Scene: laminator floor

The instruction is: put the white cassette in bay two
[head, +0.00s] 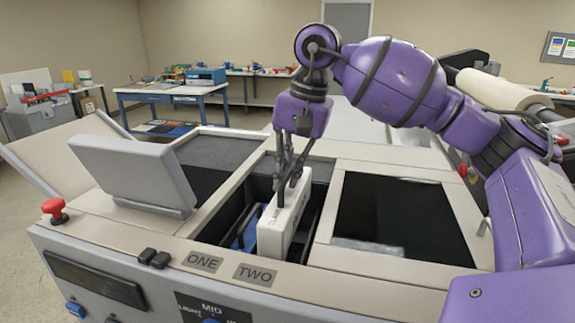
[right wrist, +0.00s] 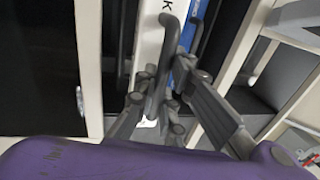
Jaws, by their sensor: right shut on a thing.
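The white cassette (head: 274,238) stands upright in the open well of the machine, with lettering on its side. My left gripper is out of view.
A raised grey lid (head: 133,170) stands left of the well. A red stop button (head: 55,209) is at the front left corner. A dark recessed opening (head: 395,215) lies right of the well. A blue-framed table (head: 175,93) stands behind.

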